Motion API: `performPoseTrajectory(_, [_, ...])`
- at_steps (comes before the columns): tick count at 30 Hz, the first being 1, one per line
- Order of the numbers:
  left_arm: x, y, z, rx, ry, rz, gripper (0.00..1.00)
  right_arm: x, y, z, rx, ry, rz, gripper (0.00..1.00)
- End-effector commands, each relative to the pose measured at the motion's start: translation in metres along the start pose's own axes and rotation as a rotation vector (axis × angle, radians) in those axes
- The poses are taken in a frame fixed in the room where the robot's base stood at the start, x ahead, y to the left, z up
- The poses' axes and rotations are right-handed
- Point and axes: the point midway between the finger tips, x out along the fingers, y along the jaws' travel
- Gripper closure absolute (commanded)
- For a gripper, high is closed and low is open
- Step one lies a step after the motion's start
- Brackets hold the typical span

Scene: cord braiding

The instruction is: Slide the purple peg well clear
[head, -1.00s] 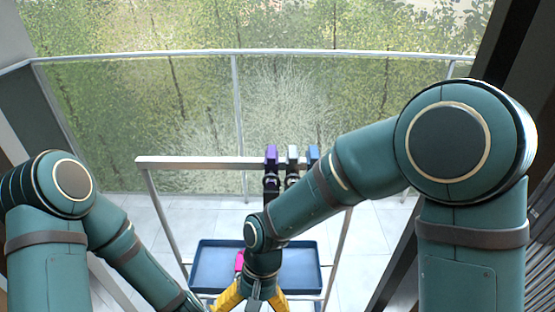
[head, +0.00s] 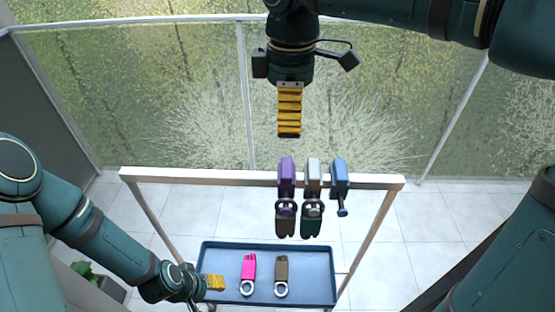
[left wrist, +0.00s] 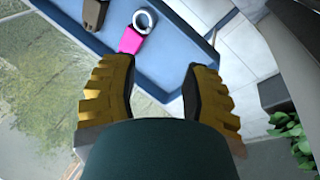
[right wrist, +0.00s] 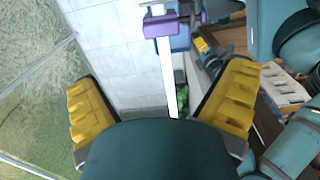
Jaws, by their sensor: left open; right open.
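The purple peg (head: 287,176) sits on the pale bar of the rack (head: 210,177), left of a grey peg (head: 313,175) and a blue peg (head: 339,177). A dark brown ringed piece (head: 286,224) hangs at the purple peg and a dark green one (head: 311,226) at the grey peg. My right gripper (head: 290,134) is open and empty above and behind the bar, apart from the pegs. In the right wrist view the purple peg (right wrist: 160,24) shows beyond the fingers. My left gripper (head: 218,283) is open and empty at the tray's left side.
The blue tray (head: 215,255) below the rack holds a pink ringed piece (head: 248,272) and a brown ringed piece (head: 281,275). The blue peg carries nothing. A glass railing (head: 200,100) stands behind. A plant (head: 85,270) stands at lower left.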

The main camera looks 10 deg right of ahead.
Motion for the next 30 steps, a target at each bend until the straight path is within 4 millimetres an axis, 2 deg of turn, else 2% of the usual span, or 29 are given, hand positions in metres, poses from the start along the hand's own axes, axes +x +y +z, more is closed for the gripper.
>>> performPoseTrajectory(5, [0.006, -0.002, 0.003, 0.002, -0.005, 0.001, 0.53, 0.022, 0.0, 0.0, -0.004, -0.002, -0.002, 0.01])
performPoseTrajectory(18, [0.024, -0.009, 0.011, 0.006, -0.023, 0.002, 0.53, 0.107, -0.001, 0.0, -0.002, -0.001, -0.003, 0.01])
performPoseTrajectory(24, [0.029, -0.011, 0.014, 0.008, -0.028, 0.002, 0.53, 0.129, -0.001, 0.0, -0.001, 0.0, -0.002, 0.01])
performPoseTrajectory(30, [0.03, -0.011, 0.014, 0.008, -0.029, 0.003, 0.53, 0.136, 0.0, -0.001, -0.001, 0.001, 0.0, 0.01])
